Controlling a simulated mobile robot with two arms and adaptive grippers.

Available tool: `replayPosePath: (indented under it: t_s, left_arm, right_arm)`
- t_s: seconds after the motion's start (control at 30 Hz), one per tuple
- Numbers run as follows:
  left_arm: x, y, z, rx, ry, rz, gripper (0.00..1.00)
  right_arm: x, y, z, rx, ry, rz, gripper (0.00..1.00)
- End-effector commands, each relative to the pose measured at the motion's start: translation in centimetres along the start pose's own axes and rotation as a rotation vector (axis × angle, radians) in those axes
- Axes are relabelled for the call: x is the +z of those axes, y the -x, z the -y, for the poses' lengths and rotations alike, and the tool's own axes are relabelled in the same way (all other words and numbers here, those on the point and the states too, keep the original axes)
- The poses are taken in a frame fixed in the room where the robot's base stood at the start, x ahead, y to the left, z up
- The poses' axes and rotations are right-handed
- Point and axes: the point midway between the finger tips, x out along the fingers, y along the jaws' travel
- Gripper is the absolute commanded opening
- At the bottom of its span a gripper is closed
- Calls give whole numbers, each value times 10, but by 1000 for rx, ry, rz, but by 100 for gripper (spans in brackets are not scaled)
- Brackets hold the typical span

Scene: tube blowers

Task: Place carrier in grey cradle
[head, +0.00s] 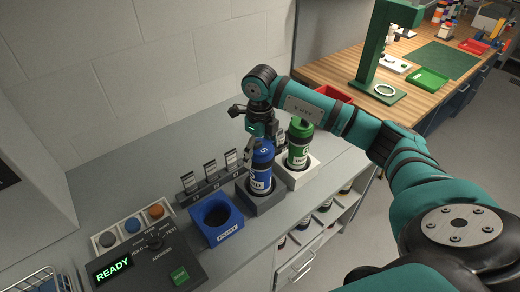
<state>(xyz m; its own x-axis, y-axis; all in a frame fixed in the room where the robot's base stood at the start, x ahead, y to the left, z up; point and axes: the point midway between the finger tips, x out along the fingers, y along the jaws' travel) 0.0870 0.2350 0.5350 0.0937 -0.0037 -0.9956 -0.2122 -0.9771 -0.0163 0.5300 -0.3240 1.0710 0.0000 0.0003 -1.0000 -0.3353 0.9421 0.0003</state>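A blue carrier (261,172) with a white label stands upright in the grey cradle (262,203) on the grey counter. Its lower end is hidden inside the cradle. My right gripper (264,134) points down at the top of the blue carrier. Its fingertips are small and dark here, so I cannot tell whether they are closed on the carrier's top or just around it. A green carrier (299,143) stands in a white cradle (299,175) to the right. An empty blue cradle (217,222) sits to the left. My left gripper is out of view.
A rack with several dark tags (209,178) stands behind the cradles. A wooden bench (345,72) with a green stand (381,52) is at the right.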

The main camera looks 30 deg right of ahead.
Motion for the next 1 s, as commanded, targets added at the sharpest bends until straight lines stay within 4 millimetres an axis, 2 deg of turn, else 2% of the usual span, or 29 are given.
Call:
replayPosePath:
  t_s: [0.37, 0.47, 0.57, 0.77, 0.9, 1.0]
  left_arm:
    - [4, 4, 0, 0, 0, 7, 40]
    - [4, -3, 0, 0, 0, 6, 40]
    - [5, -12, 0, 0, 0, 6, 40]
    - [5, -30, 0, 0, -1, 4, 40]
    - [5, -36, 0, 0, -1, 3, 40]
    - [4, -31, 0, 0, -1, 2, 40]
  right_arm:
    - [0, 4, 0, 0, 0, 0, 98]
    - [1, 10, 0, 0, 0, 4, 98]
    - [1, 27, 1, -2, 0, 6, 98]
    - [2, 73, 0, -1, 0, 8, 98]
    - [1, 102, 0, -2, 0, 5, 98]
    - [1, 115, 0, -2, -1, 2, 98]
